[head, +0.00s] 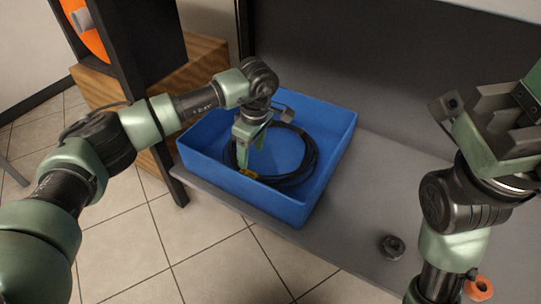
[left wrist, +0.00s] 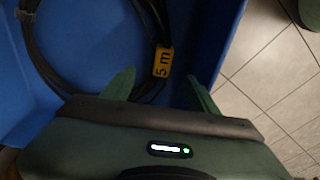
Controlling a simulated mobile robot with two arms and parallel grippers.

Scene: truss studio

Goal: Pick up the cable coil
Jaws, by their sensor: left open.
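The cable coil (head: 312,163) is a black ring of cable lying in the blue bin (head: 338,150). It also shows in the left wrist view (left wrist: 40,60), with a yellow "5 m" tag (left wrist: 163,62) on its cable. My left gripper (head: 245,160) reaches down into the bin at the coil's near left side, just by the tag. In the left wrist view its fingers (left wrist: 160,88) are apart on either side of the cable below the tag; contact cannot be told. My right gripper (head: 497,110) is raised at the right, away from the bin; its fingertips are not clear.
The bin stands on a grey surface (head: 370,195) with raised walls around the coil. A small dark round part (head: 392,246) and an orange ring (head: 480,288) lie to the right. A wooden box (head: 200,70) and black frame stand behind left.

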